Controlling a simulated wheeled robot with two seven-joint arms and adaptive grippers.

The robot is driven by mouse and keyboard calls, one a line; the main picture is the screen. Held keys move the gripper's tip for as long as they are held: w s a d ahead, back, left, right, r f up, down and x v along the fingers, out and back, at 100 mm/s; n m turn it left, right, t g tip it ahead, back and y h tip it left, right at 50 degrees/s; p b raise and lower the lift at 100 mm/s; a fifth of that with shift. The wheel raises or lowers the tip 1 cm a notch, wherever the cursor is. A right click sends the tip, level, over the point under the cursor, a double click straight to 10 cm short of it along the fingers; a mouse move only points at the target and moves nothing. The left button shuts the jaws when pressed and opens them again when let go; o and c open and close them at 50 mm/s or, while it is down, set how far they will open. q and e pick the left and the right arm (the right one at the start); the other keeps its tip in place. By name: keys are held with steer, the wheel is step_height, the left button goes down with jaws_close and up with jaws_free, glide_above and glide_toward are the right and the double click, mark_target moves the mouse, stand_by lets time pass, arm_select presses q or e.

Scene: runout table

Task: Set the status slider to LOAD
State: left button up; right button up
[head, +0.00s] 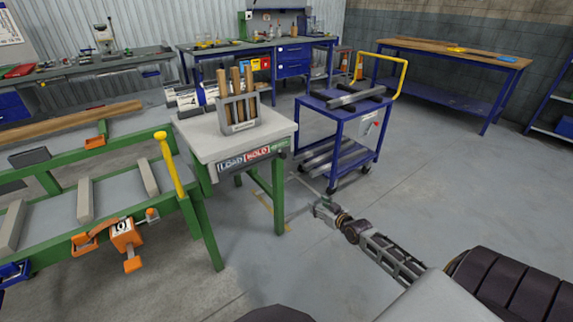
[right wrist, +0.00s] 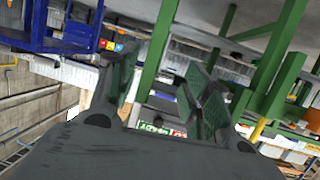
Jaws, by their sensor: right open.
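The status strip (head: 250,158) is on the front edge of the small grey-topped table. It has a blue LOAD field at its left, a red HOLD field in the middle and a green field at its right. A small dark piece (head: 282,154) shows at the right end; I cannot tell if it is the slider's knob. My right gripper (head: 325,205) is open and empty, to the right of and below the strip, apart from it. In the right wrist view its fingers (right wrist: 160,88) stand apart, with part of the strip (right wrist: 155,127) visible beyond. My left gripper is not in view.
The small table (head: 205,140) bears a grey holder (head: 239,112) with wooden-handled tools. A green runout frame (head: 95,200) with orange clamp parts stands left. A blue trolley (head: 340,125) with metal bars stands behind my right gripper. Floor in front of the small table is clear.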

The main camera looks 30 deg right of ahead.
arm_select(q)
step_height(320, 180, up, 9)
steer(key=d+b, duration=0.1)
steer(key=b, duration=0.3)
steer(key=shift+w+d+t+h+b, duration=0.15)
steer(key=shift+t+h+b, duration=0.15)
steer(key=shift+b, duration=0.1)
arm_select(e)
steer(key=w+a+r+t+y, duration=0.1)
steer(key=w+a+r, duration=0.1)
steer(key=r, duration=0.5)
steer(key=w+a+r+n+t+y, duration=0.1)
steer(key=w+a+r+t, duration=0.1)
steer(key=r, duration=0.6)
steer(key=shift+r+t, duration=0.2)
steer(key=shift+t, duration=0.1)
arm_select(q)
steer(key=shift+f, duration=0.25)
arm_select(e)
steer(key=shift+w, duration=0.25)
